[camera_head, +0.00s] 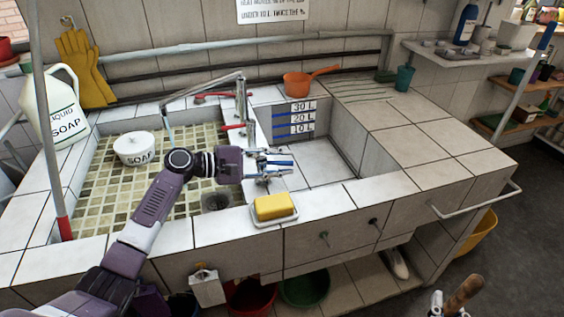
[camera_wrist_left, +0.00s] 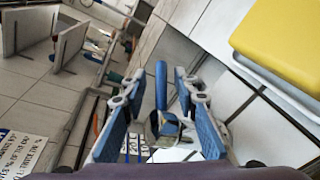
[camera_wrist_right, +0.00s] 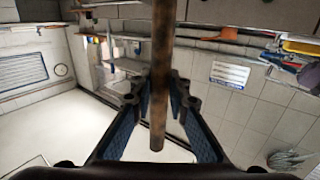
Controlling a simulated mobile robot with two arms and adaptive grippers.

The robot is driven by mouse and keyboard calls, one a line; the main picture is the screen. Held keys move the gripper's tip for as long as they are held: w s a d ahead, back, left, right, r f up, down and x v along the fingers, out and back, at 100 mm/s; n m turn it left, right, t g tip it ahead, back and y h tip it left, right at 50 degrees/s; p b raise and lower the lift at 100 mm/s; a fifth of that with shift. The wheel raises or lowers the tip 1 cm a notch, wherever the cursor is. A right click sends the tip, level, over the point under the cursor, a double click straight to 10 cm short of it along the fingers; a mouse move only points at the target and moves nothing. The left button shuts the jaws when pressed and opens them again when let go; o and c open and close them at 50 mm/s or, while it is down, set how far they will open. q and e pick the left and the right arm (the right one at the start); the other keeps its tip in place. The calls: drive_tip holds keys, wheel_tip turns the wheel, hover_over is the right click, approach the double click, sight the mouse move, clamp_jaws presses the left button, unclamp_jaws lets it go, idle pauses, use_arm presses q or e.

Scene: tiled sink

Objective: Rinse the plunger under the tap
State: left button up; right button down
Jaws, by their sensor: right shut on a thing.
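My right gripper (camera_head: 448,306) is at the bottom right of the head view, shut on a brown wooden stick (camera_head: 464,292), likely the plunger's handle. The right wrist view shows the stick (camera_wrist_right: 160,75) between the fingers; no rubber cup is in view. The metal tap (camera_head: 205,88) reaches left over the tiled basin (camera_head: 105,182). A thin pale line drops from its spout; I cannot tell whether it is water.
A yellow sponge (camera_head: 273,206) sits in a dish on the front ledge. An orange pan (camera_head: 305,82) is at the back.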

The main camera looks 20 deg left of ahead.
use_arm(q)
drive_tip(key=v, duration=1.2)
drive_tip(key=shift+w+f, duration=0.1)
drive_tip(key=shift+f, duration=0.05)
